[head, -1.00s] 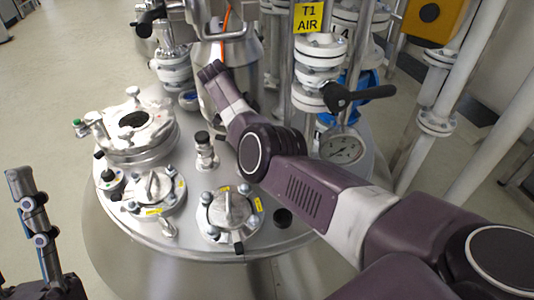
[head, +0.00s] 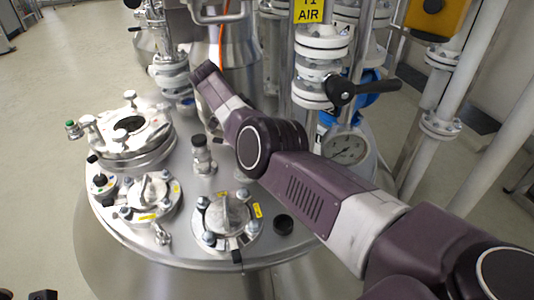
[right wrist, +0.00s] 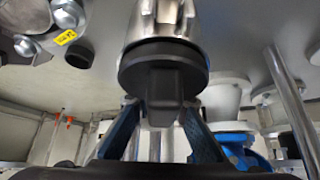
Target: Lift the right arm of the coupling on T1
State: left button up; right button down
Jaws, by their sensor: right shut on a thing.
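In the right wrist view, the two blue-sided fingers of my right gripper (right wrist: 162,112) are closed on a black tab under a round black collar (right wrist: 162,58). A ribbed steel body (right wrist: 165,15) joins the collar. I cannot tell from the frames which arm of the coupling this is. In the head view my right arm reaches over the steel lid of the vessel below the T1 AIR label (head: 308,10), and its gripper is hidden. Only a dark fragment, perhaps of my left gripper (head: 42,295), shows at the bottom left edge; its fingers cannot be made out.
Floor is clear at the left.

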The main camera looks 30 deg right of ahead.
dwell(0.4)
jog(key=c, duration=1.9)
grip_release()
jog(key=shift+r, duration=0.15)
jog(key=shift+r, duration=4.9)
